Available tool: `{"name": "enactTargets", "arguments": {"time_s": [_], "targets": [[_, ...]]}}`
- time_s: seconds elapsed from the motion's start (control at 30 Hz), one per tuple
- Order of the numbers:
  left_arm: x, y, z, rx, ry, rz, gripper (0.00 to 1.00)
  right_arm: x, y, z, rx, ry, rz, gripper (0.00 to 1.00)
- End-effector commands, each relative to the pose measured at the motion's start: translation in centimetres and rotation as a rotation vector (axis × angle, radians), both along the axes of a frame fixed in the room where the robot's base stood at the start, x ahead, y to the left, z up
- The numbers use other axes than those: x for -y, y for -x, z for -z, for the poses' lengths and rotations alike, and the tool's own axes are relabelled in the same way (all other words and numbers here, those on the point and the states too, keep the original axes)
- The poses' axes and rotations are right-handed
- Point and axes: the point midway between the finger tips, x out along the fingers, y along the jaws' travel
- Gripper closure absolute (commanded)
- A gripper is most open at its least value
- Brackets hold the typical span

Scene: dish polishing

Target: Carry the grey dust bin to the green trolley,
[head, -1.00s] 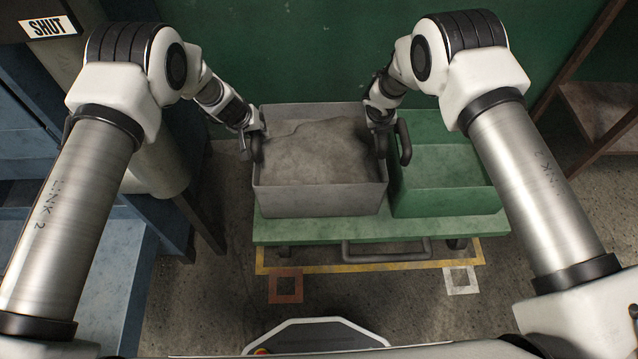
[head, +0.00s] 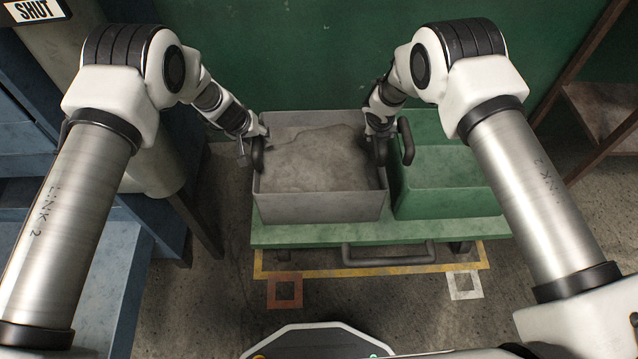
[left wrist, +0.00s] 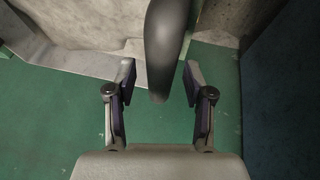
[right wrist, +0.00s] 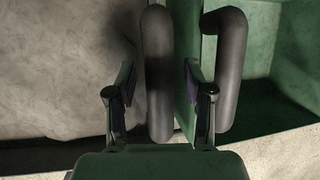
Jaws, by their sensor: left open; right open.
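The grey dust bin (head: 320,208), full of grey dust, sits on the left part of the green trolley (head: 300,236). My left gripper (head: 252,146) is open at the bin's left side. In the left wrist view its fingers (left wrist: 159,85) stand either side of the dark bin handle (left wrist: 166,40). My right gripper (head: 376,138) is open at the bin's right side. In the right wrist view its fingers (right wrist: 160,85) stand either side of the bin's right handle (right wrist: 157,60). I cannot tell whether any finger touches a handle.
A green bin (head: 450,202) stands beside the grey bin on the trolley. Its dark handle (right wrist: 232,75) is just right of my right gripper's finger. A blue bench (head: 110,270) is at left, a brown shelf (head: 605,115) at right. A green wall is behind.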

Motion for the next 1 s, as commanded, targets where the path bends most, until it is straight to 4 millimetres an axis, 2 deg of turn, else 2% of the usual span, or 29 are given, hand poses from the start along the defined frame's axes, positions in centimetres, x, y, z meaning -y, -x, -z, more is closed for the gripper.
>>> {"name": "enactTargets", "arguments": {"time_s": [0.3,0.43,0.57,0.67,1.0], "targets": [[-1.4,2.8,-7.0,0.003,0.000,-0.002,0.47,0.0,0.0,0.0,0.000,0.000,0.000,0.48],[-1.9,3.8,-9.3,0.003,0.000,-0.001,0.47,0.0,0.0,0.0,0.000,0.000,0.000,0.48],[-2.1,4.2,-10.2,0.002,0.000,0.001,0.47,0.0,0.0,-0.2,0.000,0.000,0.000,0.48],[-2.1,4.3,-10.3,0.001,0.000,0.000,0.47,-0.3,0.4,-1.2,0.002,0.000,-0.001,0.48],[-2.1,4.3,-10.2,0.002,0.000,0.000,0.47,-1.8,3.5,-8.6,0.003,0.001,-0.001,0.48]]}}
